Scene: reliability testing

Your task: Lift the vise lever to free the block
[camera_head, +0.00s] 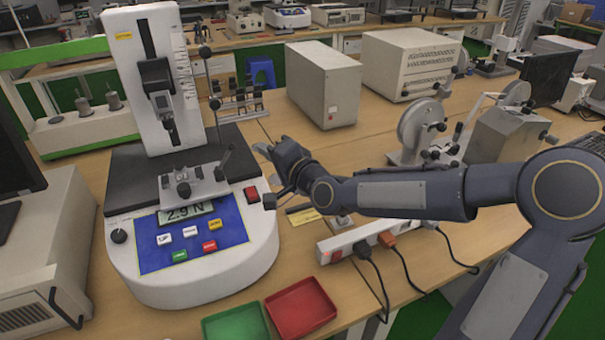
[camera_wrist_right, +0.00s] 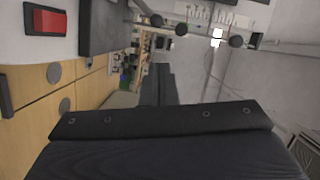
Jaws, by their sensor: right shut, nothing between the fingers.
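A white force tester (camera_head: 140,70) stands on the bench, its display reading 2.9 N. A small grey vise (camera_head: 205,186) sits on its base. A thin dark lever with a ball knob (camera_head: 224,157) rises at a tilt from the vise's right side. I cannot clearly make out a block in the vise. My right gripper (camera_head: 260,149) is shut and empty, to the right of the lever and apart from it. In the right wrist view its fingers (camera_wrist_right: 158,85) point away from the camera, and rods with dark ball knobs (camera_wrist_right: 182,30) show beyond. My left gripper is out of view.
A red button (camera_head: 251,193) is on the tester's right side. Green (camera_head: 236,322) and red (camera_head: 301,308) trays lie in front. A power strip (camera_head: 350,243) with cables lies under my right arm. A beige box (camera_head: 325,85) stands behind.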

